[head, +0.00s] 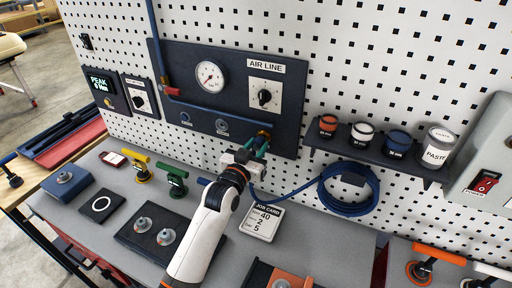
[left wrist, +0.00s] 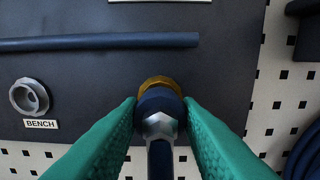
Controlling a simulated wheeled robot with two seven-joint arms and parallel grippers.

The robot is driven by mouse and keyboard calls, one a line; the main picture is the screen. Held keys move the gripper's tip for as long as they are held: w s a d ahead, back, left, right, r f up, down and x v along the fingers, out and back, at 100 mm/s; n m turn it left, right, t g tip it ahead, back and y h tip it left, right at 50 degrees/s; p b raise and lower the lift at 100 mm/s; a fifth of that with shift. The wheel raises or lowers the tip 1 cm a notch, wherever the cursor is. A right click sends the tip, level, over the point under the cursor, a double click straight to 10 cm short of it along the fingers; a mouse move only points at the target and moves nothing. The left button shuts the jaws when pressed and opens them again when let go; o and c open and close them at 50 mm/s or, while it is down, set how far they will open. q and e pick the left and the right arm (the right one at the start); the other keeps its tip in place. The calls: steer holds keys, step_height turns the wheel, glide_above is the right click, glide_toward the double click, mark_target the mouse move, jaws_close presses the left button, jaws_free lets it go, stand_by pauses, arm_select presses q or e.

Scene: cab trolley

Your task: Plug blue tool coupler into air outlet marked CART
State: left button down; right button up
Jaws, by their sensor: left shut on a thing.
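My left gripper (head: 259,147) is shut on the blue tool coupler (left wrist: 160,103), at the lower right of the dark air panel. The green fingers (left wrist: 160,112) stand on both sides of the coupler in the left wrist view. A brass-coloured outlet (left wrist: 158,83) shows right behind the coupler, lined up with it; it also shows in the head view (head: 265,133). I cannot tell whether the coupler is seated or just touching. No label can be read on this outlet. The neighbouring grey outlet (left wrist: 29,97) is marked BENCH. My right gripper is not in view.
A blue hose coil (head: 348,188) hangs right of my gripper, its hose running towards it. A shelf of pots (head: 376,148) is at the right. A pressure gauge (head: 210,77) and AIR LINE dial (head: 264,97) sit above. A job card (head: 262,222) lies on the grey top.

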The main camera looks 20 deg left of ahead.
arm_select(q)
steer(key=shift+w+d, duration=0.1)
steer(key=shift+w, duration=0.45)
steer(key=c, duration=1)
jaws_free()
steer(key=shift+o, duration=0.2)
steer(key=shift+s, duration=0.15)
steer(key=shift+s+f+b, duration=0.15)
steer(key=shift+s+b, duration=0.15)
steer(key=s+a+b, duration=0.1)
steer(key=s+b, duration=0.1)
steer(key=s, duration=0.9)
steer(key=shift+a+b, duration=0.3)
steer(key=shift+a, duration=0.05)
steer(key=shift+o, duration=0.2)
steer(key=o, duration=0.9)
